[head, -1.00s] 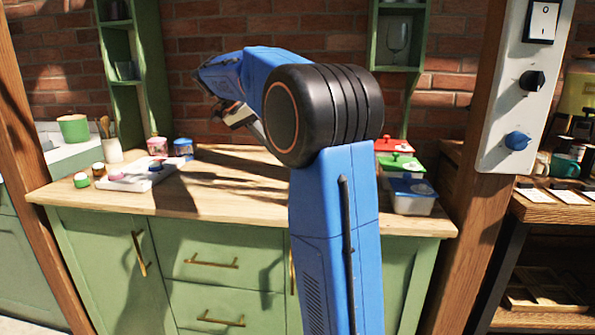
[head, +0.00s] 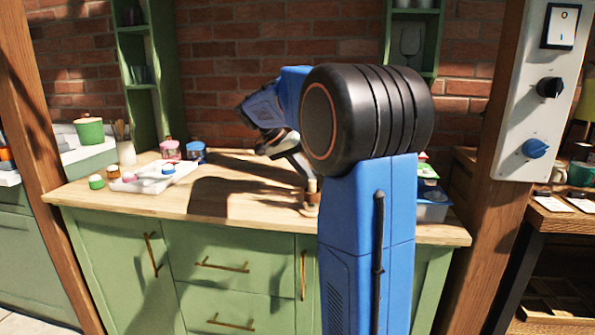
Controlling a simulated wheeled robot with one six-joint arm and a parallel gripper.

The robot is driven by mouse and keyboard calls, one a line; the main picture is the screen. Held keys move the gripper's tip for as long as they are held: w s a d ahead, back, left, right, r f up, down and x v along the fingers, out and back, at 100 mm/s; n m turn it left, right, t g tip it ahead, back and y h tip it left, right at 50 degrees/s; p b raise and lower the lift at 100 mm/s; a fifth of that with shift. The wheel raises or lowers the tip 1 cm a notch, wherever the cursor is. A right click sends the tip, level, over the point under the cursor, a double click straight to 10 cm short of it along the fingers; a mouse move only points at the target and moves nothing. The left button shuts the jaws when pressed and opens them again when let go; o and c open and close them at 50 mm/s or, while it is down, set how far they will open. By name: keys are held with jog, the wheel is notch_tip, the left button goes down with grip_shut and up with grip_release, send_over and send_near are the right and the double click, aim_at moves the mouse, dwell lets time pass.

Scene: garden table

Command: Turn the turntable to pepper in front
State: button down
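I cannot make out a turntable or a pepper label in the head view. My gripper (head: 298,163) points down over the wooden counter, left of my black arm joint. It is small and partly hidden by the arm, so whether it is open or shut does not show. A small brown wooden object (head: 311,196) stands on the counter just below the gripper. I cannot tell whether they touch. My arm hides the part of the counter behind it.
A white tray (head: 136,187) with small round-lidded items lies on the counter's left. A pink jar (head: 169,150), a blue jar (head: 195,152) and a utensil pot (head: 126,153) stand behind it. A blue-lidded box (head: 432,205) is at the right. The counter's middle (head: 235,195) is clear.

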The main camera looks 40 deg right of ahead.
jog(key=shift+s+d, duration=0.25)
jog(key=shift+s, duration=0.4)
jog(key=s+n, duration=0.1)
jog(key=s+n+t, duration=0.1)
jog(key=shift+a+n+t+h, duration=0.25)
jog(key=shift+n+t+h, duration=0.05)
jog(key=shift+s, duration=0.75)
